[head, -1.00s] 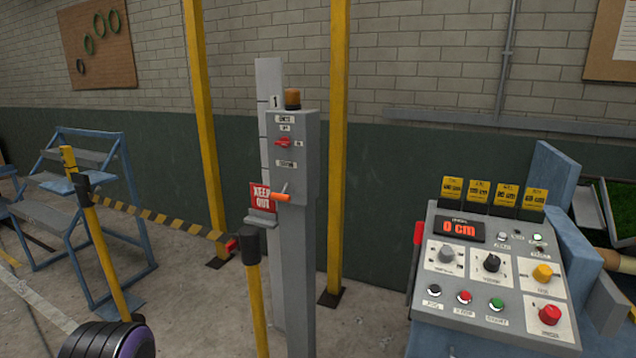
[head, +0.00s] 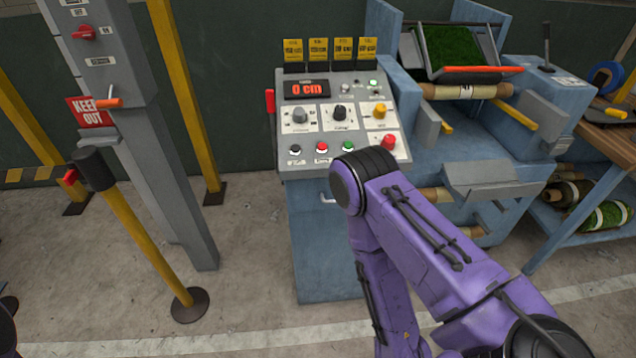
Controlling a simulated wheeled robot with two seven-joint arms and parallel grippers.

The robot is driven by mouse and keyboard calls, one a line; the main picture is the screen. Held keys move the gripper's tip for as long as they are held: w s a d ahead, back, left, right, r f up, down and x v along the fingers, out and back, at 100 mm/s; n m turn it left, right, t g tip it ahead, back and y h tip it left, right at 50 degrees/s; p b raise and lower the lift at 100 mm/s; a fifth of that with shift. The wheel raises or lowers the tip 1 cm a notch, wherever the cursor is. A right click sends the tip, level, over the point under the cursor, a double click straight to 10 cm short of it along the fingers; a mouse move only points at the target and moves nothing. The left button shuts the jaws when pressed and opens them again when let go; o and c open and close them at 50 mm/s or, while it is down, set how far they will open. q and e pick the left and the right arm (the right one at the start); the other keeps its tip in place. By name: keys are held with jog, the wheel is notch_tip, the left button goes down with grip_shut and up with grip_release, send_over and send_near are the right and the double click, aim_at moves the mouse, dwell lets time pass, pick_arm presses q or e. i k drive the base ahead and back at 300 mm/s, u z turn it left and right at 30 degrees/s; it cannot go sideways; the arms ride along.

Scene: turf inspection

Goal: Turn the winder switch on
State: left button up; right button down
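The control panel (head: 283,158) stands near the middle of the head view on a blue cabinet. It has a red "0 cm" display (head: 306,89). Below are three rotary knobs: grey (head: 299,115), black (head: 340,111) and yellow (head: 379,110). Their small labels are too blurred for me to tell which is the winder switch. Under them are black, red and green push buttons and a red mushroom button (head: 389,141). My purple right arm comes in from the right, with its bend just below the panel. Neither gripper is in view.
A grey post (head: 160,190) with a red switch (head: 86,33), an orange lever (head: 107,102) and a "KEEP OUT" sign (head: 90,111) stands left. A yellow barrier post (head: 145,245) is in front. A blue machine (head: 480,150) with rolls stands right. Floor is clear between post and cabinet.

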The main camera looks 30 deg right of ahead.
aim_at(388, 142)
jog(key=z, duration=1.4)
jog(key=k, duration=1.25)
jog(key=z, duration=0.45)
jog(key=i, duration=0.45)
jog(key=z, duration=0.6)
jog(key=i, duration=1.05)
jog(key=u, duration=1)
jog(key=i, duration=0.65)
jog(key=u, duration=0.65)
